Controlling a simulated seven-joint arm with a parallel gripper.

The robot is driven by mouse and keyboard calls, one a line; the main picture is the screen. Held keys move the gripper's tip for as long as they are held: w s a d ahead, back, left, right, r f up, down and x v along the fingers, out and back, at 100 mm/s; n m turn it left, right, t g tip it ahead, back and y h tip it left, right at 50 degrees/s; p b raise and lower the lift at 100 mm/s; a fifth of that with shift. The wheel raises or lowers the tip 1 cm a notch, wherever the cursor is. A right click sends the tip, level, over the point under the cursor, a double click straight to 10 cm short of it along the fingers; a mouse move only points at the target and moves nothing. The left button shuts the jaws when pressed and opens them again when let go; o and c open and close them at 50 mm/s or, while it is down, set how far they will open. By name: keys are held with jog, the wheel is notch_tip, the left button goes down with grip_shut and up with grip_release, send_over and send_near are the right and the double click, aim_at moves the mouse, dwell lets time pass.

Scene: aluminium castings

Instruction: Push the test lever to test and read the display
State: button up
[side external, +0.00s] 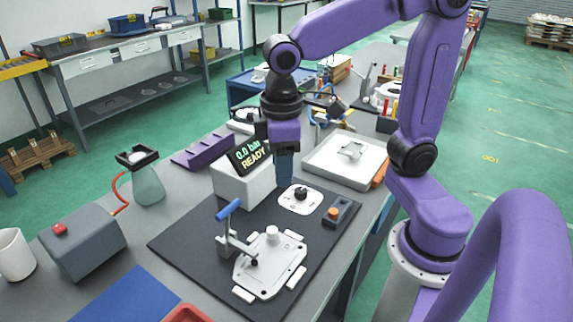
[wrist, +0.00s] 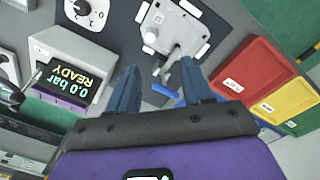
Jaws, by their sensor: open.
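The display (side external: 250,155) on a white box reads "0.0 bar READY"; it also shows upside down in the wrist view (wrist: 78,86). A black knob with a short lever (side external: 301,194) sits on a white marked plate right of the box; it is partly visible in the wrist view (wrist: 72,8). My gripper (side external: 285,181) is open and empty, pointing down above the mat beside the display box and behind the knob plate. In the wrist view, its two fingers (wrist: 158,76) are spread apart.
A casting (side external: 268,263) lies in a fixture on the dark mat, with a blue-handled clamp (side external: 228,210) standing beside it. A small box with an orange button (side external: 334,212) is right of the plate. A tester (side external: 82,243), flask (side external: 148,186) and white tray (side external: 325,170) stand around.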

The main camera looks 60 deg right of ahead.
jog(key=shift+s+f, duration=0.2)
jog(key=shift+s, duration=0.3)
jog(key=s+d+f+n, duration=0.2)
jog(key=s+f, duration=0.1)
jog(key=s, duration=0.2)
jog(key=s+d+f+n, duration=0.2)
jog(key=s, duration=0.4)
jog(key=w+a+r+m+h, duration=0.1)
jog(key=w+r+m, duration=0.35)
jog(key=w, duration=0.85)
jog(key=w+a+r+m, duration=0.1)
jog(key=w+r+m, duration=0.35)
jog(key=w, duration=0.75)
notch_tip(320, 180, up, 3)
jog(key=m+g+h, duration=0.1)
jog(key=m+g, duration=0.1)
jog(key=m, duration=0.7)
send_over(251, 114)
jog(key=w+a, duration=0.2)
jog(key=a, duration=0.1)
jog(key=x, duration=1.6)
jog(key=shift+d, duration=0.1)
